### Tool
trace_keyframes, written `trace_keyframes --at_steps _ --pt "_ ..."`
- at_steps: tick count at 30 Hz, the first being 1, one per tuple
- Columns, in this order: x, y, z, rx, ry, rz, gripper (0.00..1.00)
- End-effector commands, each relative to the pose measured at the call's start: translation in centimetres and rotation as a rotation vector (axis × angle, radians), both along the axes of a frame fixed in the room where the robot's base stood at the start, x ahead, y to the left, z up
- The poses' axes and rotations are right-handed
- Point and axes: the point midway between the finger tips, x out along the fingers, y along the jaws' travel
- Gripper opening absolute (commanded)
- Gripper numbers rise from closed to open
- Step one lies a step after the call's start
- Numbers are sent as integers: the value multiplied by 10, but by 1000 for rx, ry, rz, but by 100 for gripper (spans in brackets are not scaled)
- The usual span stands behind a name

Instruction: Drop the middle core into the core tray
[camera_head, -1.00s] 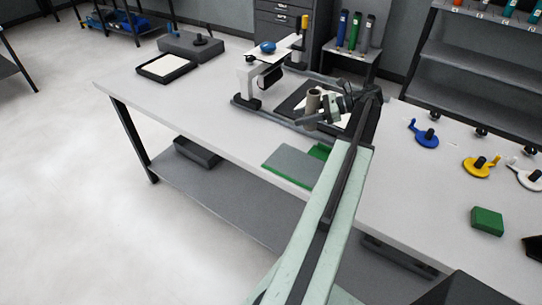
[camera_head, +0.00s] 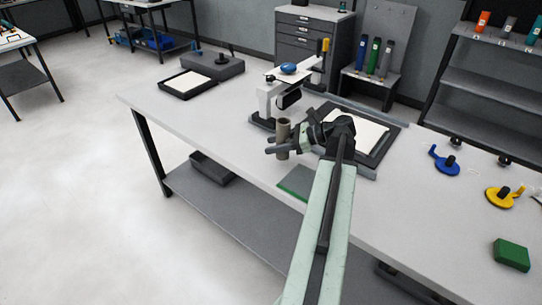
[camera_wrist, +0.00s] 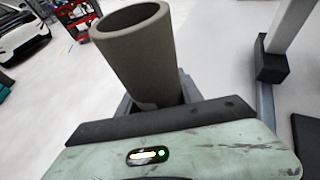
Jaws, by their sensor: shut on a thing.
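My gripper (camera_head: 284,149) is shut on a grey-brown hollow core (camera_head: 283,135) and holds it upright in the head view, over the table near its front edge. In the wrist view the core (camera_wrist: 142,62) tilts, with its open end toward the camera; its lower end is hidden by my gripper. A low black tray with a white bottom (camera_head: 187,84) lies at the table's far left. A dark open bin (camera_head: 212,168) sits on the shelf below the table. I cannot tell which of these is the core tray.
A white and black stand (camera_head: 266,98) with a blue object on top is just behind the core. A black-framed panel (camera_head: 357,132) lies right of it. A green-edged grey pad (camera_head: 298,182) is at the front edge. The table's left part is mostly clear.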

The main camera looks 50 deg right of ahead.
Motion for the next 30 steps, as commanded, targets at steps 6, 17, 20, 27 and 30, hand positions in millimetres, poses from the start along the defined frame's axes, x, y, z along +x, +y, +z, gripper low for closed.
trace_keyframes --at_steps 6,17,20,27,30 --pt "-1 -1 -40 0 0 0 2" --pt "-1 -1 -39 0 0 -1 46" --pt "-1 -1 -38 0 0 -1 65" --pt "-1 -1 -38 0 0 -1 65" --pt "-1 -1 -32 0 0 -1 65"
